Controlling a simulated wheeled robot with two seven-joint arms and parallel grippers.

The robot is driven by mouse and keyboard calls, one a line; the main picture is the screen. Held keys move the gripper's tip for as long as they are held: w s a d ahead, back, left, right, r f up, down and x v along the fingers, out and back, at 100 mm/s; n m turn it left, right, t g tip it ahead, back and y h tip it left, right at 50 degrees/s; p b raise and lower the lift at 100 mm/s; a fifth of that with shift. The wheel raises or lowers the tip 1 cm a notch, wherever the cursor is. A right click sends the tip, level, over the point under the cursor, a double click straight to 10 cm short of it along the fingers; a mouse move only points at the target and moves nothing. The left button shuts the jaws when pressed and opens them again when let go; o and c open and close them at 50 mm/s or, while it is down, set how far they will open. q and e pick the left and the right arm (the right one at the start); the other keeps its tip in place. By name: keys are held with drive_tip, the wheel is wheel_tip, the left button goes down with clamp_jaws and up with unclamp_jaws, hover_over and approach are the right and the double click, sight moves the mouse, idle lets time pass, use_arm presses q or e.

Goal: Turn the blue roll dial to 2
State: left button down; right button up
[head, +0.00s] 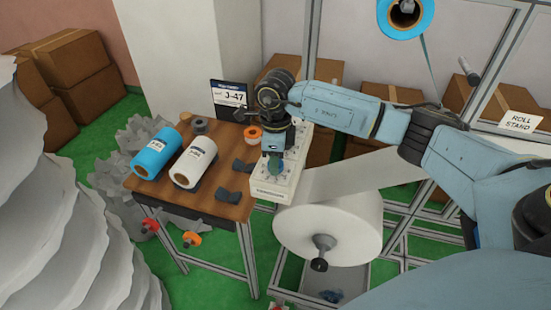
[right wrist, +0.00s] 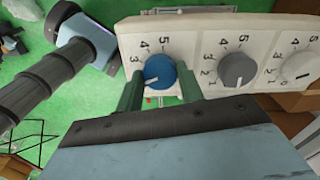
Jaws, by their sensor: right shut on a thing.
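The blue dial (right wrist: 166,73) is the leftmost of the dials on the white control panel (right wrist: 205,22) in the right wrist view. Its white pointer mark points left and slightly down, below the printed 3. The 3, 4 and 5 show; the left finger covers the part of the scale below the 3. My right gripper (right wrist: 160,72) is shut on the blue dial, one green finger on each side. In the head view, my right gripper (head: 275,158) reaches down onto the panel (head: 263,191) and largely hides the dials. My left gripper does not show.
A grey dial (right wrist: 237,70) and a white dial (right wrist: 296,68) sit to the right. A wooden table (head: 217,207) beside the panel holds a blue roll (head: 155,152) and a white roll (head: 194,162). A large white roll (head: 328,228) stands right of the panel.

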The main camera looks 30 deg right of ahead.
idle(0.4)
drive_tip(key=o, duration=1)
wheel_tip(320, 180, up, 14)
drive_tip(key=shift+f+b, duration=0.25)
drive_tip(key=shift+b, duration=0.35)
